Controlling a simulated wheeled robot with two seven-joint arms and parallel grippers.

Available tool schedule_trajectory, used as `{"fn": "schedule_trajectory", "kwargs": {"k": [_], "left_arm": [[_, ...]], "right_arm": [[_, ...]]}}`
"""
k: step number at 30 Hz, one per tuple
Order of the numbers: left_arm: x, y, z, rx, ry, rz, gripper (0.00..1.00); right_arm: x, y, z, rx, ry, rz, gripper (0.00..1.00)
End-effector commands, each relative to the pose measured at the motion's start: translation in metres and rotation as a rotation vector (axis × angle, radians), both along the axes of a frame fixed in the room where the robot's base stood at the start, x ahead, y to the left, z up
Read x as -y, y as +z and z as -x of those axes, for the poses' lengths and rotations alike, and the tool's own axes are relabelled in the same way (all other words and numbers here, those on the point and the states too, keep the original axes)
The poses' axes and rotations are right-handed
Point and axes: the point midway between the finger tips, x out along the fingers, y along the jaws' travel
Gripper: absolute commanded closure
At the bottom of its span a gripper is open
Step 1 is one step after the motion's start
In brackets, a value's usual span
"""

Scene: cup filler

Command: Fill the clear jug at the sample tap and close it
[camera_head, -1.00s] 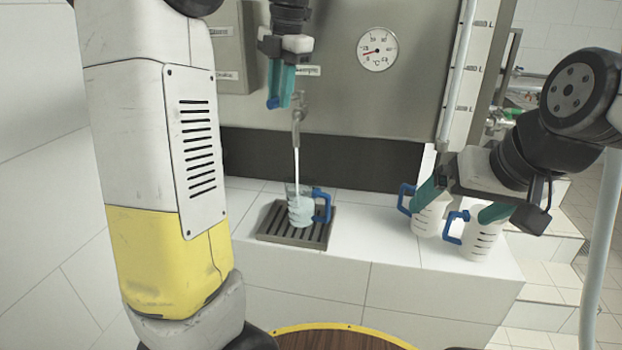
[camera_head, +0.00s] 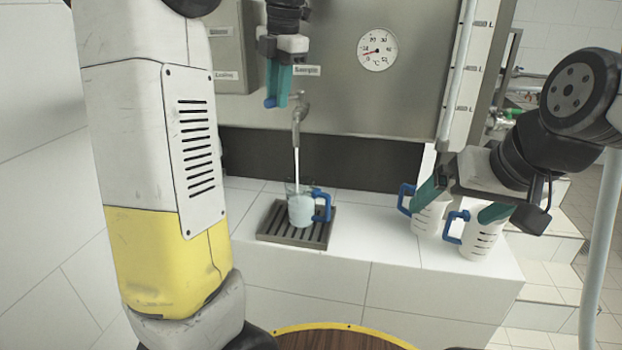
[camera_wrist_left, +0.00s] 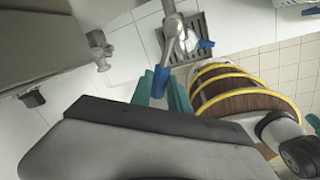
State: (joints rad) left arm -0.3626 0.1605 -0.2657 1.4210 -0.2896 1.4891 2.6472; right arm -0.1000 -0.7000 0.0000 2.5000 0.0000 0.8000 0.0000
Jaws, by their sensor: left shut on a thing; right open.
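The clear jug (camera_head: 301,209) with a blue handle (camera_head: 321,206) stands upright on the drip grate (camera_head: 284,240). Pale liquid fills much of it. A white stream (camera_head: 296,165) runs into it from the sample tap (camera_head: 298,115). My left gripper (camera_head: 277,98) is shut on the tap's blue lever (camera_head: 270,101), above the spout; the left wrist view shows the lever (camera_wrist_left: 160,84) between the teal fingers. My right gripper (camera_head: 463,200) is open at the right, its fingers beside the two white jugs; I cannot tell whether they touch them.
The two white jugs (camera_head: 430,216) (camera_head: 483,240) with blue handles stand on the white tiled ledge (camera_head: 375,240). The ledge between the grate and these jugs is clear. A dial gauge (camera_head: 377,50) is on the steel panel behind. A round wooden top (camera_head: 330,340) lies below.

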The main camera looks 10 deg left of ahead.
Motion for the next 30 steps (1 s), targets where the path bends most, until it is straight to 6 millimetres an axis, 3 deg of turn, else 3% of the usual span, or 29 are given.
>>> {"fn": "schedule_trajectory", "kwargs": {"k": [6,17,30], "left_arm": [[-0.011,0.0,-0.008,0.003,-0.182,0.001,1.0],[-0.012,0.0,-0.01,0.003,-0.218,0.001,1.0],[-0.025,0.0,-0.026,0.004,-0.507,0.001,1.0]], "right_arm": [[0.0,0.0,0.0,0.0,0.0,0.0,0.02],[0.0,0.0,0.0,0.0,0.0,0.0,0.02],[0.0,0.0,0.0,0.0,0.0,0.0,0.02]]}}
